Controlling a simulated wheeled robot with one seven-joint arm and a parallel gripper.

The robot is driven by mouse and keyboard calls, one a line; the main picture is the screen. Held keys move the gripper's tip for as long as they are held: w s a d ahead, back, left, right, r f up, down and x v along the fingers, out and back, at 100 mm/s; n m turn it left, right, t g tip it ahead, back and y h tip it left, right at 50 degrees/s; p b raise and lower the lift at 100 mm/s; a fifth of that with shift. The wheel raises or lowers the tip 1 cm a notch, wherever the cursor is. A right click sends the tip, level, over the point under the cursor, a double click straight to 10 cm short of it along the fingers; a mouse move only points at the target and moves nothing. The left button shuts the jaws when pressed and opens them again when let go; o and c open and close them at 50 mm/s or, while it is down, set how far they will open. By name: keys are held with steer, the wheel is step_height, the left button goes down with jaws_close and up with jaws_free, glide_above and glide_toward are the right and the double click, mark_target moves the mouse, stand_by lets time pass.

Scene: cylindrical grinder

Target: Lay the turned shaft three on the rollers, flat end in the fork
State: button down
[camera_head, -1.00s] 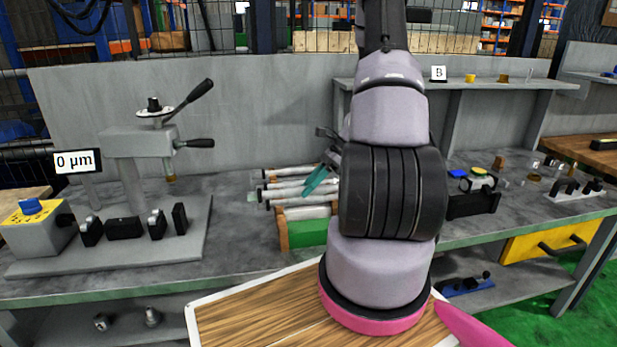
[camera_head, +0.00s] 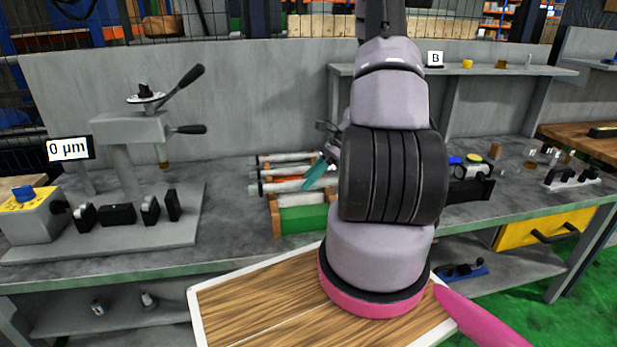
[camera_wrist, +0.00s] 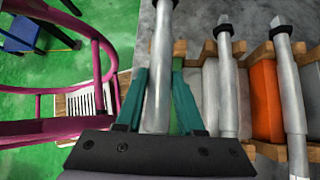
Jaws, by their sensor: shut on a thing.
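My gripper (camera_wrist: 158,105) has its teal fingers closed on both sides of a grey metal shaft (camera_wrist: 157,85) in the wrist view. The shaft seems to be at the green side of the wooden rack; whether it is clear of the rack is hard to tell. In the head view the teal fingers of my gripper (camera_head: 317,172) show over the rack (camera_head: 277,218), partly hidden by my arm. Two more shafts (camera_wrist: 228,80) (camera_wrist: 290,90) with black collars lie across the rack. Black upright blocks (camera_head: 150,209) stand on a grey plate at the left; rollers and fork cannot be told apart.
A lever-handled device (camera_head: 130,128) and a 0 µm display (camera_head: 68,150) stand at the left. A yellow box with a blue button (camera_head: 30,212) is beside them. The bench between plate and rack is clear.

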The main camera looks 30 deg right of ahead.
steer(key=shift+f, duration=3.6)
steer(key=shift+c, duration=2.2)
jaws_free()
steer(key=shift+f, duration=0.1)
